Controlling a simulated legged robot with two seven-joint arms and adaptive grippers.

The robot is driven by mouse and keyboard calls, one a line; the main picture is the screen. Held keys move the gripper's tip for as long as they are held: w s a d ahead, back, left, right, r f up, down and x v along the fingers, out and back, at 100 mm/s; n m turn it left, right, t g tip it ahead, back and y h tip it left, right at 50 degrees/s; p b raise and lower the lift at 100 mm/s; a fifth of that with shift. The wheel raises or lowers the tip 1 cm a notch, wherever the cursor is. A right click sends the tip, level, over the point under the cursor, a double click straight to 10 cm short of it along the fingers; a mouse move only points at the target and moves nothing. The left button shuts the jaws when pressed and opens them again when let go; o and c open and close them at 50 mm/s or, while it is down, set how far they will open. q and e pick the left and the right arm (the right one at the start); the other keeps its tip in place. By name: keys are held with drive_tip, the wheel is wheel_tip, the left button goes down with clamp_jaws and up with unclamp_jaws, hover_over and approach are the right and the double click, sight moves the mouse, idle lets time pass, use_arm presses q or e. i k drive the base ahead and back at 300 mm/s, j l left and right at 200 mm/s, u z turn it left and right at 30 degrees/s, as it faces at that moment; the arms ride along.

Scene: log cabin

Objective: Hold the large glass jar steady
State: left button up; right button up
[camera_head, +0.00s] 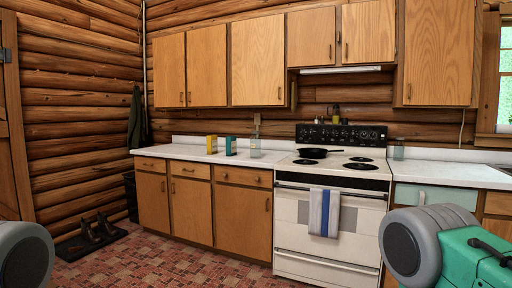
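A clear glass container (255,147) stands upright on the white counter just left of the stove. Another small clear glass container (398,150) stands on the counter right of the stove. I cannot tell which of them is the large glass jar. Neither gripper is in view, and nothing of mine is seen touching either container.
A yellow box (211,144) and a teal box (231,146) stand on the left counter (178,150). A black pan (315,151) sits on the white stove (325,235), whose door carries a striped towel (324,212). Boots (97,229) stand at left. The tiled floor (165,262) ahead is clear.

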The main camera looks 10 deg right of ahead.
sight(255, 139)
drive_tip(key=i+l, duration=0.15)
drive_tip(key=i, duration=0.35)
drive_tip(key=i+l, duration=0.2)
drive_tip(key=i, duration=0.3)
drive_tip(key=i+l, duration=0.15)
drive_tip(key=i, duration=0.35)
drive_tip(key=i+l, duration=0.2)
drive_tip(key=i, duration=0.25)
drive_tip(key=i+l, duration=0.15)
drive_tip(key=i, duration=0.35)
